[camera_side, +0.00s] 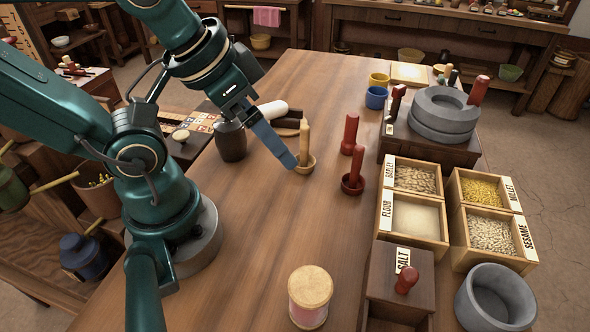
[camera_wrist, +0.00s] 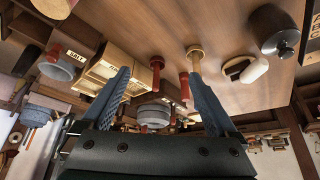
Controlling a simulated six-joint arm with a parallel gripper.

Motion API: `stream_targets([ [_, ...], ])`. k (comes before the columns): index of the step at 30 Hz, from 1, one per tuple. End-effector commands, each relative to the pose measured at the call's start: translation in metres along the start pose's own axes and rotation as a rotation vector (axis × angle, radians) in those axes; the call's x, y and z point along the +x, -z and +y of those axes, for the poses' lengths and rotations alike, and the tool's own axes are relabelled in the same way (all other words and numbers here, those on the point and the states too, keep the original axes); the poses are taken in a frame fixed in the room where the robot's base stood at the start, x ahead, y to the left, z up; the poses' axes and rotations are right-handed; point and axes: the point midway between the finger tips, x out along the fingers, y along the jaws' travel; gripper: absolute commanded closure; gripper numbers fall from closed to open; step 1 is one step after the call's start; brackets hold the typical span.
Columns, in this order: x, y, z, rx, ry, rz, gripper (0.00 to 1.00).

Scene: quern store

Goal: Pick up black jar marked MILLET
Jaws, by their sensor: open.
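A black jar (camera_side: 231,142) stands upright on the table, left of my gripper in the side view. I can read no MILLET label on it. In the wrist view, the dark jar (camera_wrist: 274,28) shows at the upper right, outside the fingers. The word MILLET is on a wooden box (camera_side: 487,190) of yellow grain at the right. My gripper (camera_side: 288,161) is open and empty, its blue fingers slanting down beside a pale wooden pestle (camera_side: 305,138) in a small dish. The fingers overlap in the side view, but in the wrist view they stand apart.
A white roll (camera_side: 273,110) lies behind the gripper. Red pestles (camera_side: 351,133) stand to its right. Beyond are a grey quern (camera_side: 444,112) and boxes marked BARLEY, FLOUR and SESAME. A pink-and-tan jar (camera_side: 310,298) stands in front.

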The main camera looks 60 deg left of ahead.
Motion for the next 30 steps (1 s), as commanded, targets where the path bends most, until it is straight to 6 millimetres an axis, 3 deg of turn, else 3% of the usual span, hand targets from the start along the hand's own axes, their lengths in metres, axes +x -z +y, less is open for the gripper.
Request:
stream_targets([
  [10,-0.006,0.004,0.000,0.000,0.000,0.002,0.00],
  [19,-0.046,0.026,0.000,0.000,0.000,0.005,0.00],
  [30,-0.040,0.051,-0.064,-0.142,0.122,-0.182,0.00],
])
